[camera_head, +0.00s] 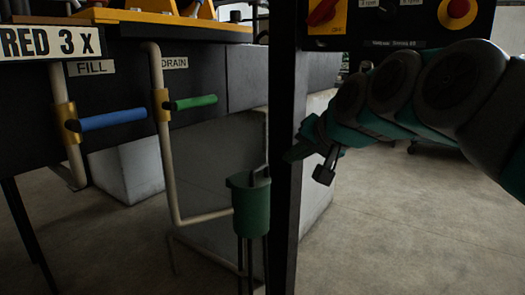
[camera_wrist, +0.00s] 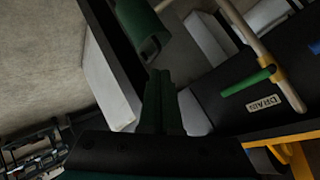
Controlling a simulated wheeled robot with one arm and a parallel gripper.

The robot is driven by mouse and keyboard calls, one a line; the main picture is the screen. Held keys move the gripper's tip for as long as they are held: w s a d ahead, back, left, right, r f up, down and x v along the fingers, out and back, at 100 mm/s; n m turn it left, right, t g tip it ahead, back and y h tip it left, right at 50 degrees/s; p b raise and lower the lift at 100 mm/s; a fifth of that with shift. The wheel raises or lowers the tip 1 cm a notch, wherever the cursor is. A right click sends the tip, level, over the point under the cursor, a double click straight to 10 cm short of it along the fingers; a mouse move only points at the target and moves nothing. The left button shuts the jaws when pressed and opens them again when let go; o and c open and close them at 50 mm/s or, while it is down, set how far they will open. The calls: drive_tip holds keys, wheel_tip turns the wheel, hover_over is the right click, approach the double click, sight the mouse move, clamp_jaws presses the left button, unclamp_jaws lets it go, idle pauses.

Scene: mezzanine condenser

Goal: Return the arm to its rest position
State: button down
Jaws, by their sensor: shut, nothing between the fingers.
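My gripper (camera_head: 292,154) shows at the end of my dark and teal arm, which reaches in from the right in the head view. It is beside the black upright post (camera_head: 285,110), close to it; I cannot tell whether they touch. In the wrist view, my gripper's fingers (camera_wrist: 160,78) are together with nothing between them. A green cup-like holder (camera_head: 250,205) stands left of the post and lower than my gripper. It also shows just beyond the fingertips in the wrist view (camera_wrist: 140,25).
A blue FILL handle (camera_head: 113,119) and a green DRAIN handle (camera_head: 195,102) are on pipes at the left. A control panel (camera_head: 400,22) with a red knob and red button is above my arm. Open floor (camera_head: 400,230) lies at the lower right.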

drive_tip(key=s+d+f+n+g+h, duration=0.1)
drive_tip(key=s+d+f+g, duration=0.2)
drive_tip(key=s+f, duration=0.7)
drive_tip(key=s+d+f+n+g+h, duration=0.1)
drive_tip(key=s+f+g, duration=0.3)
drive_tip(key=s+f, duration=0.6)
drive_tip(key=s+d+f+n+g+h, duration=0.1)
drive_tip(key=s+d+f+g+h, duration=0.2)
drive_tip(key=s+f, duration=0.8)
drive_tip(key=s+d+g, duration=0.1)
drive_tip(key=s, duration=0.1)
drive_tip(key=shift+s+d, duration=0.35)
